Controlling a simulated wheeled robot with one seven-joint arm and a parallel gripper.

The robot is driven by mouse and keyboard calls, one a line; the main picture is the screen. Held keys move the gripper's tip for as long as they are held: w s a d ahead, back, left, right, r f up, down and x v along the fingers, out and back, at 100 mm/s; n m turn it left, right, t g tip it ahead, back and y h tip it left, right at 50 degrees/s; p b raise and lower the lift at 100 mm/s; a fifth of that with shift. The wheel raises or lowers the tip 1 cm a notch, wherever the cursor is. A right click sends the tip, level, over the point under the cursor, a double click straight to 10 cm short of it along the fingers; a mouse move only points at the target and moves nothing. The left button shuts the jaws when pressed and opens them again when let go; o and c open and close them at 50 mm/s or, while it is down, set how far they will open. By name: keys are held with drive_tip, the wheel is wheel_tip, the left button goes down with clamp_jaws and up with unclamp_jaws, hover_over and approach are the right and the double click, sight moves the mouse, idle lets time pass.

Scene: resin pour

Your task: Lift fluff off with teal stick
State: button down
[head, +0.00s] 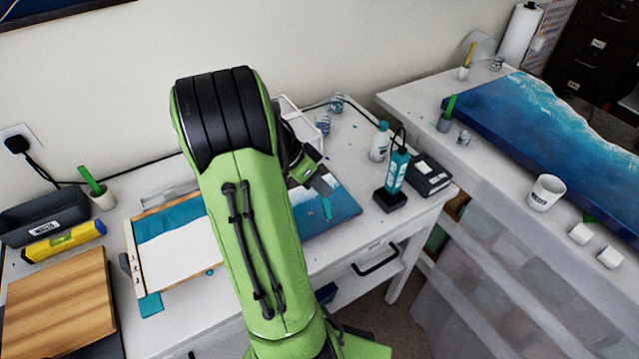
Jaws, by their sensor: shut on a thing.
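My gripper (322,188) is at the end of my green arm, above the right part of a blue and white resin panel (342,207) on the white desk. It is shut on a thin teal stick (327,209), which points down toward the panel's blue surface. I cannot tell whether the stick's tip touches the panel. My arm hides the panel's left part. No fluff can be made out at this size.
A teal bottle on a black stand (396,175), a white bottle (379,142) and a black box (428,176) stand right of the panel. A white rack (300,118) is behind my gripper. A framed sheet (172,252) lies left. A larger ocean panel (545,125) lies on the right table.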

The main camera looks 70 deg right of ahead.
drive_tip(key=shift+f+b, duration=0.45)
idle(0.4)
drive_tip(key=shift+r, duration=0.1)
wheel_tip(320, 180, up, 6)
drive_tip(key=p, duration=0.4)
drive_tip(key=shift+p, duration=0.4)
